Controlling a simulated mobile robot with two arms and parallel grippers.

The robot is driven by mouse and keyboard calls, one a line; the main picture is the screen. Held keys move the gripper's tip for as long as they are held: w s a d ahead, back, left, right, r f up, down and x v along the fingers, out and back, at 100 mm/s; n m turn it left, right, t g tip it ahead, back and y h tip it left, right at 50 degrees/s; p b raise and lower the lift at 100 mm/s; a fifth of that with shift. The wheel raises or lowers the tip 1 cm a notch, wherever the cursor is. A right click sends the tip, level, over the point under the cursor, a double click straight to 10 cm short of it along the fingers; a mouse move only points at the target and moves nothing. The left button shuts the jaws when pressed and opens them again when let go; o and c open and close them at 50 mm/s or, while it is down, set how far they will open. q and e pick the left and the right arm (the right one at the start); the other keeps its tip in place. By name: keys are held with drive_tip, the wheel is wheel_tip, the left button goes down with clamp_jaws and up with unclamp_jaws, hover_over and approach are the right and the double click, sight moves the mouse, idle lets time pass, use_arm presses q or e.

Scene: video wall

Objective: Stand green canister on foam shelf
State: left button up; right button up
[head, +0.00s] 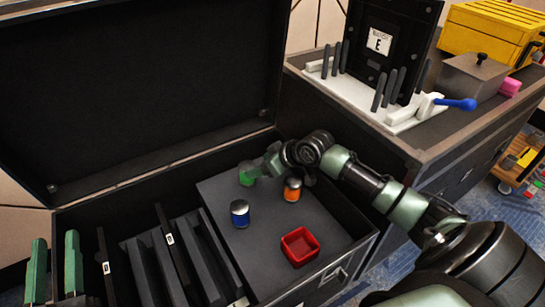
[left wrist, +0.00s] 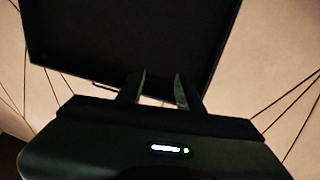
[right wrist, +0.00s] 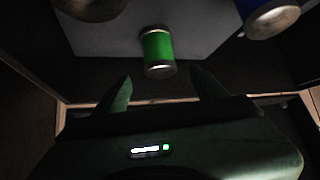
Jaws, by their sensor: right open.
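The green canister (right wrist: 158,52), green with metal ends, shows in the right wrist view on the grey foam shelf (right wrist: 105,38), ahead of and between the fingers of my right gripper (right wrist: 161,80). These fingers are open and apart from it. In the head view the canister (head: 246,178) is partly hidden by my right gripper (head: 262,166), at the back left of the foam shelf (head: 265,225). My left gripper (head: 56,242) is open and empty at the lower left; its fingers also show apart in the left wrist view (left wrist: 160,80).
A blue canister (head: 240,214), an orange canister (head: 292,190) and a red open box (head: 299,246) are on the shelf. Dark slotted dividers (head: 172,262) fill the case to the left. The case's raised lid (head: 140,90) stands behind. A second case with a white rack (head: 350,95) is right.

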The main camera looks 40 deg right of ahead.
drive_tip(key=p+v, duration=0.2)
drive_tip(key=v, duration=0.4)
drive_tip(key=s+a+f+n+t+y, duration=0.1)
drive_tip(key=s+a, duration=0.2)
drive_tip(key=a, duration=0.5)
drive_tip(key=s+a+f+t+y, duration=0.1)
drive_tip(key=s+a, duration=0.3)
drive_tip(key=a, duration=0.4)
use_arm(q)
wheel_tip(320, 180, down, 10)
drive_tip(key=s+a+g+y, duration=0.1)
drive_tip(key=g+y, duration=0.1)
drive_tip(key=g, duration=0.3)
drive_tip(key=shift+a+r+g, duration=0.15)
drive_tip(key=shift+a+g, duration=0.15)
use_arm(e)
drive_tip(key=s+a+r+m+t+h, duration=0.2)
drive_tip(key=s+a+r+t, duration=0.1)
drive_tip(key=r, duration=0.6)
drive_tip(key=s+a, duration=0.1)
drive_tip(key=s, duration=0.1)
drive_tip(key=shift+s+a+t, duration=0.3)
drive_tip(key=shift+s+a, duration=0.05)
use_arm(q)
drive_tip(key=shift+s, duration=0.1)
use_arm(e)
drive_tip(key=shift+s, duration=0.1)
